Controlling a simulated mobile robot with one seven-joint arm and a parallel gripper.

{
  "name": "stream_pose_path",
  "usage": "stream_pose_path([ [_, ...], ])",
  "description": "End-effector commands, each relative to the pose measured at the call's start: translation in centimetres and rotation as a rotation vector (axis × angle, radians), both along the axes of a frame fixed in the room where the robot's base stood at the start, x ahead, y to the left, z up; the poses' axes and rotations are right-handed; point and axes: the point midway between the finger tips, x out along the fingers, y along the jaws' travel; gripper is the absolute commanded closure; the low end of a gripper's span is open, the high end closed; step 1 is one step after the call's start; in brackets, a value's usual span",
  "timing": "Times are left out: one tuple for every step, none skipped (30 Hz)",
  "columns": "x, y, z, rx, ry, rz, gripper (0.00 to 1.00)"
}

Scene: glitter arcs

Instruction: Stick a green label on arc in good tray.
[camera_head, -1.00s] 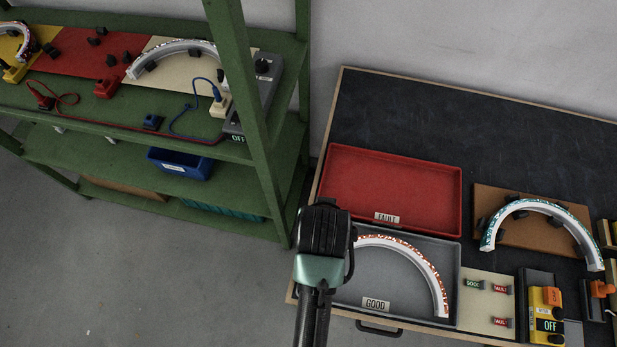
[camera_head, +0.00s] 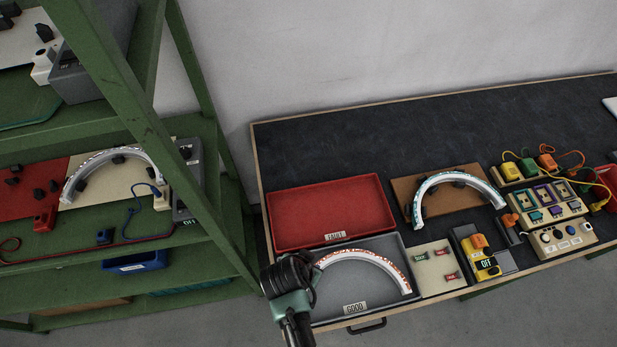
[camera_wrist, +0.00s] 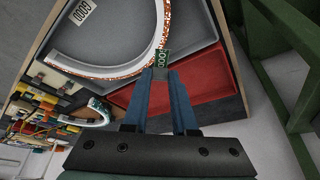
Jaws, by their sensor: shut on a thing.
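My gripper (camera_wrist: 162,76) is shut on a small green GOOD label (camera_wrist: 162,58), seen between the blue fingertips in the wrist view. A white arc (camera_head: 375,259) with red-orange glitter lies in the grey good tray (camera_head: 330,316); it also shows in the wrist view (camera_wrist: 117,70). In the head view my gripper (camera_head: 290,275) is at the tray's left side, by the arc's left end, and its body hides the fingertips and label. In the wrist view the label overlaps the arc; I cannot tell whether they touch.
An empty red FAULT tray (camera_head: 330,212) lies behind the good tray. A pale pad (camera_head: 433,277) holds one green and two red labels. A teal-glitter arc (camera_head: 455,180) stands on a brown board. A yellow device (camera_head: 474,252) stands at right. A green shelf (camera_head: 200,110) is at left.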

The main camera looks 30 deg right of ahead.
Motion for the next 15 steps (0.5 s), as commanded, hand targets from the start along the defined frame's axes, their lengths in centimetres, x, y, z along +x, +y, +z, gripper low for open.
stream_pose_path([
  [0.0, 0.0, -0.7, 0.000, 0.000, 0.000, 1.00],
  [0.0, 0.0, -1.0, 0.000, 0.000, 0.000, 1.00],
  [0.0, 0.0, -1.4, 0.001, 0.001, 0.000, 1.00],
  [0.0, 0.0, -1.7, 0.001, 0.001, 0.000, 1.00],
  [0.0, 0.0, -2.0, 0.001, 0.001, 0.001, 1.00],
  [0.0, 0.0, -2.4, 0.001, 0.001, 0.001, 1.00],
  [0.0, 0.0, -2.7, 0.001, 0.000, 0.001, 1.00],
  [0.0, 0.0, -3.0, 0.001, 0.000, 0.001, 1.00],
  [0.0, 0.0, -3.4, 0.001, 0.000, 0.001, 1.00],
  [0.0, 0.0, -3.7, 0.001, 0.000, 0.001, 1.00],
  [0.0, 0.0, -4.0, 0.001, 0.000, 0.001, 1.00],
  [0.0, 0.0, -4.4, 0.001, 0.000, 0.001, 1.00],
  [0.0, 0.0, -4.7, 0.001, 0.000, 0.001, 1.00],
  [0.0, 0.0, -4.9, 0.001, 0.000, 0.001, 1.00],
  [0.0, 0.0, -5.1, 0.001, 0.000, 0.002, 1.00],
])
